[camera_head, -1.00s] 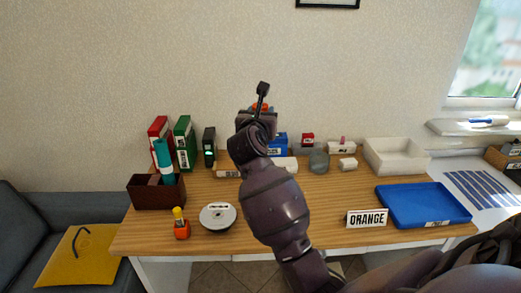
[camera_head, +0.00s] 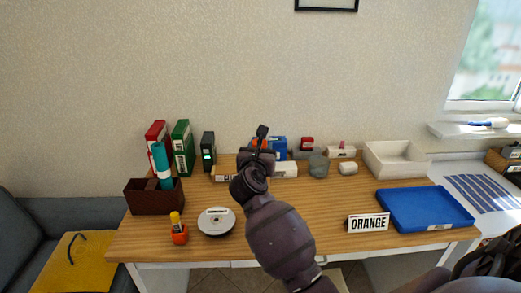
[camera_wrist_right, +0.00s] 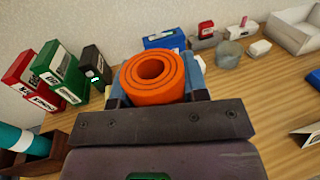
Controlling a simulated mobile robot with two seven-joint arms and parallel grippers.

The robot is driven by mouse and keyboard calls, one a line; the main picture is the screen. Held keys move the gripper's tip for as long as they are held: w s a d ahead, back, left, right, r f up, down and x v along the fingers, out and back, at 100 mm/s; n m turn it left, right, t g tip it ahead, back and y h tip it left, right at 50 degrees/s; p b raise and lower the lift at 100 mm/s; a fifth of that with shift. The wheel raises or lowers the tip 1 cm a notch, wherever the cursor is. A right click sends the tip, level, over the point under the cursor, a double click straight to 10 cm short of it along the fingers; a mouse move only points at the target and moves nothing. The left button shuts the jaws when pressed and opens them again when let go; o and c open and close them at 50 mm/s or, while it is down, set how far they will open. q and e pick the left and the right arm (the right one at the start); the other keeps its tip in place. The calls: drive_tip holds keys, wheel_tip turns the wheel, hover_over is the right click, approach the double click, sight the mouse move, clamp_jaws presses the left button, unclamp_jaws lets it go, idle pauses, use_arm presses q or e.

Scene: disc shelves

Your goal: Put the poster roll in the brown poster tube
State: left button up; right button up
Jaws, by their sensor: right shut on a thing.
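An orange poster roll (camera_wrist_right: 153,78) shows its coiled end in the right wrist view. My right gripper (camera_wrist_right: 157,88) is shut on it, with a finger on each side. In the head view the right gripper (camera_head: 260,160) is over the back middle of the desk, with a bit of orange behind it. A dark brown open box (camera_head: 153,197) stands at the desk's left end, with a teal roll (camera_head: 162,163) upright in it. A tan piece with a label (camera_head: 223,172) lies partly hidden left of my gripper. I cannot tell which brown thing is the poster tube. My left gripper is out of view.
Red and green binders (camera_head: 182,148) and a black box (camera_head: 208,150) stand at the back left. The middle front is fairly clear.

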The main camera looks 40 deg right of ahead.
drive_tip(key=shift+f+b, duration=0.3)
drive_tip(key=shift+f, duration=0.3)
drive_tip(key=o, duration=1.1)
drive_tip(key=shift+r, duration=0.15)
